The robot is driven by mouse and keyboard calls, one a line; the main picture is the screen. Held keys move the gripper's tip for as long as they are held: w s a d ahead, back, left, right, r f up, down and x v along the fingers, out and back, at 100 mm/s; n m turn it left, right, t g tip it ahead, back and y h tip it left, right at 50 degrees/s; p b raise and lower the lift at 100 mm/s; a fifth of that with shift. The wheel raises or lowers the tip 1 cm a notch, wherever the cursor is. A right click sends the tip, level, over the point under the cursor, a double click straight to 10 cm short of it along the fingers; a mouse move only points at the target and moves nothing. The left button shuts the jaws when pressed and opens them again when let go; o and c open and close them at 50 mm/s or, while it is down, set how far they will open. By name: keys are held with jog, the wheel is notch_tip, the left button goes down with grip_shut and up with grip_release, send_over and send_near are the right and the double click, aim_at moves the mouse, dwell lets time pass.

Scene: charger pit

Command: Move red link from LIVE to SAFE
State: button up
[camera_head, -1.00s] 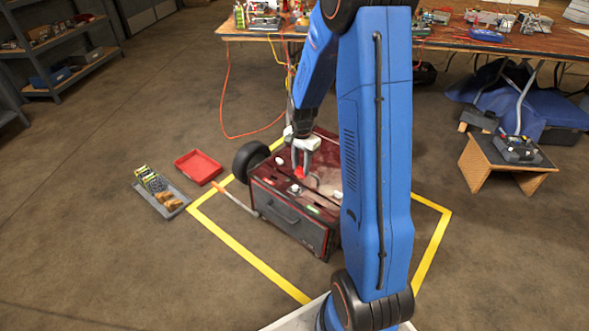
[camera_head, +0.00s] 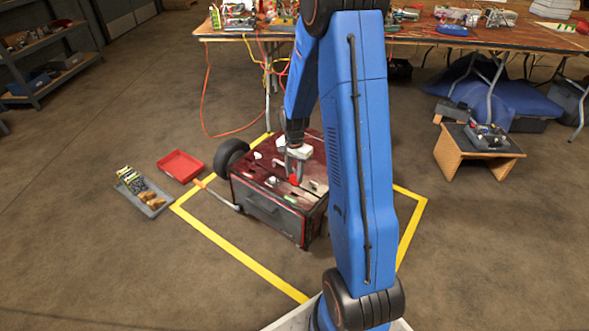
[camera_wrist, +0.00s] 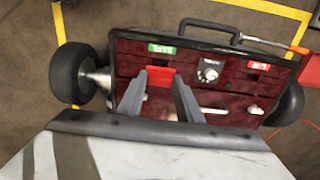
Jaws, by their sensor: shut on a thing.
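The charger (camera_head: 268,207) is a dark red wheeled box inside a yellow floor outline. My gripper (camera_wrist: 159,90) is shut on the red link (camera_wrist: 161,75), just below the green SAFE label (camera_wrist: 162,50) in the wrist view. In the head view my gripper (camera_head: 297,166) and the red link (camera_head: 294,180) are over the charger's top, near the green label (camera_head: 292,199). The red LIVE label (camera_wrist: 258,66) is to the right in the wrist view, well apart from the link. I cannot tell whether the link touches or sits in a slot.
A dial (camera_wrist: 208,72) is between the two labels. A red tray (camera_head: 180,166) and a grey tray of parts (camera_head: 143,196) lie left of the charger. A workbench (camera_head: 470,38) stands behind. The floor in front is clear.

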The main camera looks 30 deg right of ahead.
jog(key=shift+f, duration=2.3)
jog(key=shift+f, duration=1.4)
jog(key=o, duration=1.1)
jog(key=shift+r, duration=8.7)
